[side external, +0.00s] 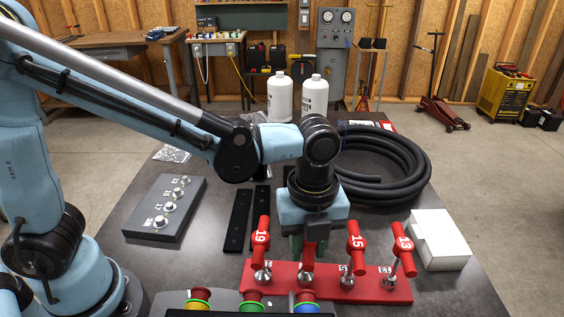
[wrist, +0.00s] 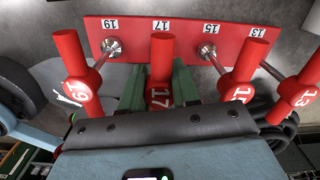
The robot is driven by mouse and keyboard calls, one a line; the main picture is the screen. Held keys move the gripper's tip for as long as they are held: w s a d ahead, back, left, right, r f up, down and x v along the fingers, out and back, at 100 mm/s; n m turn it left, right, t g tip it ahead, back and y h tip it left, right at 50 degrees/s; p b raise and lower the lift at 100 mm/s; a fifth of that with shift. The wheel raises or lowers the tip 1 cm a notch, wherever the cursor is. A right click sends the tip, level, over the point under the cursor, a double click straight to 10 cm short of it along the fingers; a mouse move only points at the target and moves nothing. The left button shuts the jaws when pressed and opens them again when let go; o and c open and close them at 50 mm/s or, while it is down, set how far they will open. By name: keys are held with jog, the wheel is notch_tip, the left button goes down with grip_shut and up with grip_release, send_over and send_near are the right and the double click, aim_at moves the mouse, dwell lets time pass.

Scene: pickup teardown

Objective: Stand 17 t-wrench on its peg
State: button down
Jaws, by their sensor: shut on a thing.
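The red 17 t-wrench (wrist: 161,70) is between the green fingers of my gripper (wrist: 160,92) in the wrist view, its number facing the camera. My gripper (side external: 305,245) is shut on it and points down over the red rack (side external: 330,283) in the side view. The wrench's red handle (side external: 309,255) shows below the gripper. In the wrist view it lines up with the rack's 17 label (wrist: 161,25). Its lower end is hidden, so I cannot tell whether it is seated.
Red wrenches 19 (side external: 261,238), 15 (side external: 355,248) and 13 (side external: 404,250) stand close on either side, tilted. A grey block (side external: 168,208) with several numbered pegs lies left. A white box (side external: 440,240) and coiled black hose (side external: 385,165) are right. Coloured buttons (side external: 250,303) are in front.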

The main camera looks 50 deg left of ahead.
jog(key=shift+f, duration=0.2)
jog(key=c, duration=0.8)
grip_release()
jog(key=shift+o, duration=0.2)
jog(key=shift+r, duration=3.55)
jog(key=s+a+f+n+t, duration=0.1)
jog(key=a+n+t, duration=0.6)
jog(key=a+n, duration=1.1)
jog(key=n, duration=0.7)
jog(key=shift+s+a+f, duration=0.25)
jog(key=shift+a, duration=0.1)
